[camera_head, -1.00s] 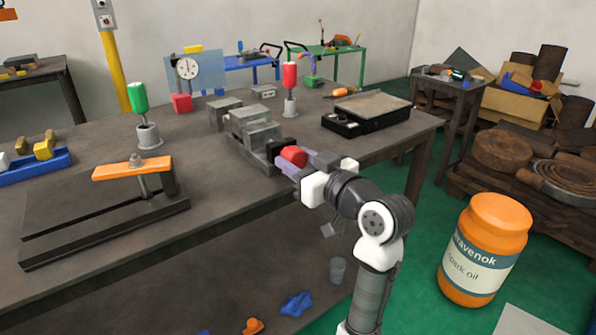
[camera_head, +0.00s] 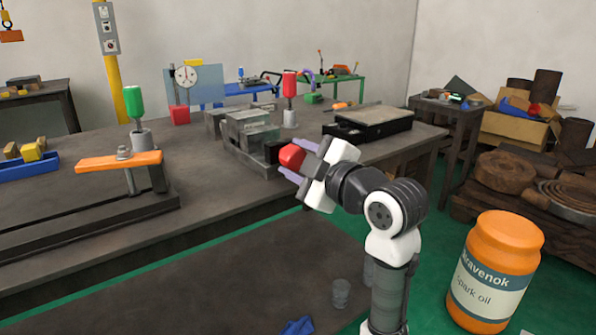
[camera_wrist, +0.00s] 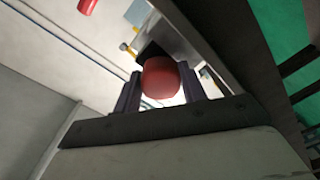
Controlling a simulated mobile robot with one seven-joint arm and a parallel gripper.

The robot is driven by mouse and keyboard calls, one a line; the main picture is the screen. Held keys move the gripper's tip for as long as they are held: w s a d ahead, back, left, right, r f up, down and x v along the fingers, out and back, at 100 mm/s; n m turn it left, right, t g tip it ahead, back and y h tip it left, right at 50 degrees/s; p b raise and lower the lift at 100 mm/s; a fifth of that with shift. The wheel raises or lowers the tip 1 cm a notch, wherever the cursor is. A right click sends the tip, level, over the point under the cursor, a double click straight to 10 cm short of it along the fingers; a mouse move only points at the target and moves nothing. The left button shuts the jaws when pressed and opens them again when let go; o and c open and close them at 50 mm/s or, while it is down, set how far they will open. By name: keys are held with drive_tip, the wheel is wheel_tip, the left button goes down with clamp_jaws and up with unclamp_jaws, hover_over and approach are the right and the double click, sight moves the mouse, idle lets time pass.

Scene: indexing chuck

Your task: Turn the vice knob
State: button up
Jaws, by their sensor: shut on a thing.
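The red vice knob (camera_head: 291,157) sits at the near end of the grey metal vice (camera_head: 247,135) on the workbench. My gripper (camera_head: 299,160) has its purple-grey fingers around the knob, one above and one below it in the head view. In the wrist view the red knob (camera_wrist: 160,79) lies between the two dark fingers of my gripper (camera_wrist: 160,90), which is shut on it. Part of the knob's far side and the vice screw are hidden.
A red-handled tool (camera_head: 289,95) stands behind the vice, and a black-based plate (camera_head: 368,120) lies to its right. An orange-handled clamp (camera_head: 120,161) and a green-handled tool (camera_head: 135,110) are to the left. An orange jar (camera_head: 497,265) stands at the right.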

drive_tip(key=n+b, duration=0.2)
drive_tip(key=n, duration=0.1)
drive_tip(key=shift+f+n, duration=0.15)
drive_tip(key=shift+n, duration=0.25)
drive_tip(key=n+b, duration=0.2)
drive_tip(key=n, duration=0.1)
drive_tip(key=n+b, duration=0.2)
drive_tip(key=n, duration=0.1)
drive_tip(key=shift+n, duration=0.4)
drive_tip(key=shift+n+h+b, duration=0.3)
drive_tip(key=shift+n+b, duration=0.3)
drive_tip(key=shift+n, duration=1)
drive_tip(key=o, duration=1)
drive_tip(key=shift+r, duration=0.2)
